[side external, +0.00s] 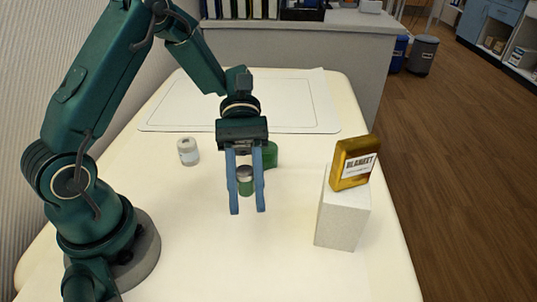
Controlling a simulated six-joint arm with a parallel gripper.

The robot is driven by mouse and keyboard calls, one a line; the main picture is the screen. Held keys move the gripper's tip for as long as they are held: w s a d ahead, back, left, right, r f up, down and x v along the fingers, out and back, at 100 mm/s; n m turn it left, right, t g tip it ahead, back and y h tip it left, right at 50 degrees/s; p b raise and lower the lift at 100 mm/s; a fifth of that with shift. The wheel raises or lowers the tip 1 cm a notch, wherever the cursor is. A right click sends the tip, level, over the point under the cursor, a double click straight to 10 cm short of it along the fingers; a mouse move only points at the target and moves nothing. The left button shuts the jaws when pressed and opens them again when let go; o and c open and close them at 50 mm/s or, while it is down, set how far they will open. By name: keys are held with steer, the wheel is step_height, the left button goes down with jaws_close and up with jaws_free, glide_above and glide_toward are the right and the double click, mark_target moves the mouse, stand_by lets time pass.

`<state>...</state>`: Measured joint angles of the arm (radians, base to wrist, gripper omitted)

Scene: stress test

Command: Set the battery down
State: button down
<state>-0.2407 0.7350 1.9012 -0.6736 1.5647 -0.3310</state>
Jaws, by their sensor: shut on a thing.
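The battery (246,187) is a small green cylinder with a silver-grey top. It sits upright between the two blue fingers of my gripper (248,208). My gripper is shut on it and points down over the middle of the table. The fingertips reach lower in the picture than the battery's bottom. The fingers partly cover its sides. I cannot tell how far its bottom is from the table.
A green object (271,154) stands just behind my gripper, partly hidden. A small white jar (188,152) stands to the left. A gold box (353,164) sits on a white block (341,219) at right. The table's (285,265) front is clear; an outlined white mat (300,127) lies behind.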

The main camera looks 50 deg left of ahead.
glide_above(267, 295)
step_height(267, 295, down, 6)
steer(key=shift+r, duration=0.1)
steer(key=shift+f, duration=2.05)
steer(key=c, duration=0.6)
jaws_free()
steer(key=shift+f, duration=0.1)
